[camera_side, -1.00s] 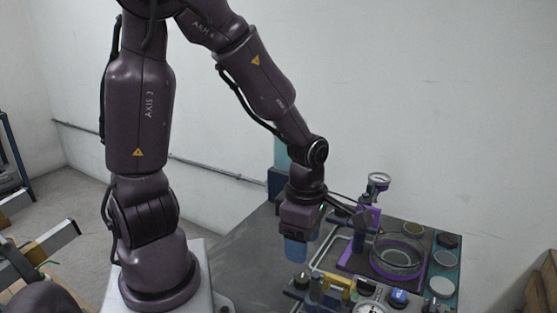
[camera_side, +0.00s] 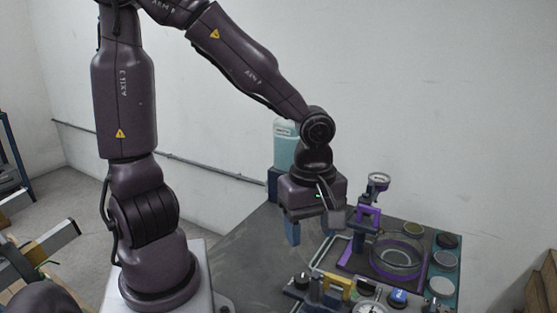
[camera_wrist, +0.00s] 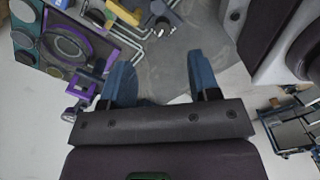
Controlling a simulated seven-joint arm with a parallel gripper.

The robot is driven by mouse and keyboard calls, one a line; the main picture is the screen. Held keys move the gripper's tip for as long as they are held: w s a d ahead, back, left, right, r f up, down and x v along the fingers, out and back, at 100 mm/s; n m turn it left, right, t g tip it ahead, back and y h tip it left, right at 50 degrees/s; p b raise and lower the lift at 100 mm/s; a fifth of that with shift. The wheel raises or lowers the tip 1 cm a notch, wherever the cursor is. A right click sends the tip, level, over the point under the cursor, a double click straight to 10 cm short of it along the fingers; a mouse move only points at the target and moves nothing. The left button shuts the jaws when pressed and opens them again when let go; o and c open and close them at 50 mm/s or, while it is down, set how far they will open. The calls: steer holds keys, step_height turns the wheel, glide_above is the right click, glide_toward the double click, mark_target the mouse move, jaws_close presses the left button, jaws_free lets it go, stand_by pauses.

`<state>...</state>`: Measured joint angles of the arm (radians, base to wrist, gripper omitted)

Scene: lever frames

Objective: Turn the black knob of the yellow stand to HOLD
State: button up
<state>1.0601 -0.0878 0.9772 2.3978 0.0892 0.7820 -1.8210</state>
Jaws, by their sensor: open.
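The yellow stand (camera_side: 339,282) is on the near part of the dark table, partly hidden among other fittings. A round black knob (camera_side: 302,280) shows at its left end; the wrist view shows it small near the top edge (camera_wrist: 161,23), with the yellow stand (camera_wrist: 122,12) beside it. I cannot read any HOLD mark. My gripper (camera_side: 310,233) hangs above the table, behind and above the stand, apart from it. Its blue fingers are spread with nothing between them, as the wrist view also shows (camera_wrist: 160,72).
A purple frame (camera_side: 348,265) with a round glass dish (camera_side: 398,257) lies right of my gripper. A gauge (camera_side: 378,182) rises behind it. A blue knob (camera_side: 398,297) and a dial (camera_side: 367,308) sit near the front. A pale bottle (camera_side: 286,150) stands at the back. The table's left part is clear.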

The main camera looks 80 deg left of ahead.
steer(key=d+m, duration=0.2)
steer(key=m, duration=1)
glide_above(304, 275)
steer(key=f, duration=1.3)
steer(key=shift+s+d+f, duration=0.1)
steer(key=shift+s+f, duration=0.1)
steer(key=shift+f, duration=0.15)
steer(key=shift+w+r+n, duration=0.2)
steer(key=shift+r+n, duration=0.05)
steer(key=shift+n, duration=0.35)
steer(key=s+r+m+t, duration=0.2)
steer(key=r+m, duration=0.2)
steer(key=r, duration=0.8)
steer(key=s+d+r+m+t, duration=0.1)
steer(key=s+r+m+t, duration=0.2)
steer(key=r, duration=0.9)
steer(key=shift+s+r+m, duration=0.25)
steer(key=shift+r+m, duration=0.1)
steer(key=shift+m, duration=0.25)
